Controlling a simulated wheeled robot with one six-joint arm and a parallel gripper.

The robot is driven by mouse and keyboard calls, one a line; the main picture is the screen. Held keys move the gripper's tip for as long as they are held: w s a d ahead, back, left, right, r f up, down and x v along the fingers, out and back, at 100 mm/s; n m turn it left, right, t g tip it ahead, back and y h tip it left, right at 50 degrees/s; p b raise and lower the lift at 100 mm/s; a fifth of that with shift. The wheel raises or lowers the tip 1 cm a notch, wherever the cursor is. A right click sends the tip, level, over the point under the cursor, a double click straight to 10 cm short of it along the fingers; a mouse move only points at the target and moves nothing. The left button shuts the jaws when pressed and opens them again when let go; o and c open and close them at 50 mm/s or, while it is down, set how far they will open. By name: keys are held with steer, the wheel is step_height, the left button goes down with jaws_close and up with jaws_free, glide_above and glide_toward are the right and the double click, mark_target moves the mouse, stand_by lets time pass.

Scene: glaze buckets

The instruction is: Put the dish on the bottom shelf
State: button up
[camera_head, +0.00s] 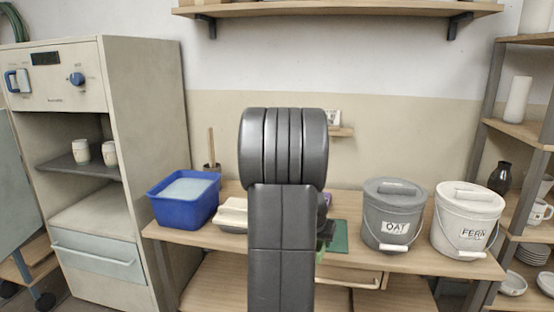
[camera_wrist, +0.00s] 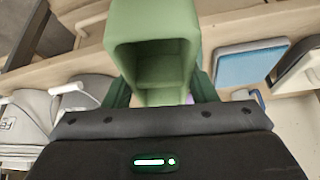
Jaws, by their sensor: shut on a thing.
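My gripper (camera_wrist: 160,92) is shut on a green dish (camera_wrist: 155,30), which looks like a hollow rectangular tub with its opening facing the wrist camera. The dish is held between the green fingers. In the head view my arm hides most of the gripper; a small green patch (camera_head: 320,246) shows at the arm's right edge, and I cannot tell whether it is the dish or a finger. A low wooden shelf (camera_head: 212,284) shows under the worktable. The rack on the right also has shelves (camera_head: 520,131); its lowest level is cut off.
The worktable (camera_head: 165,233) holds a blue tub (camera_head: 184,205), a cream block (camera_head: 232,213), a green mat (camera_head: 340,238), a grey OAT bucket (camera_head: 393,212) and a white FERN bucket (camera_head: 467,219). A kiln-like cabinet (camera_head: 150,150) stands left. Bowls (camera_head: 512,283) sit low on the right rack.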

steer(key=shift+s+r, duration=0.1)
steer(key=shift+r, duration=0.05)
steer(key=shift+w, duration=0.3)
steer(key=s+a+f+n+y, duration=0.3)
steer(key=s+a+f+n, duration=0.2)
steer(key=a+f, duration=0.55)
step_height(320, 180, up, 19)
steer(key=a+p, duration=0.1)
steer(key=p, duration=1.6)
steer(key=shift+w+a+h+p, duration=0.15)
steer(key=shift+a+h+p, duration=0.1)
steer(key=shift+h+p, duration=0.05)
steer(key=shift+f, duration=0.1)
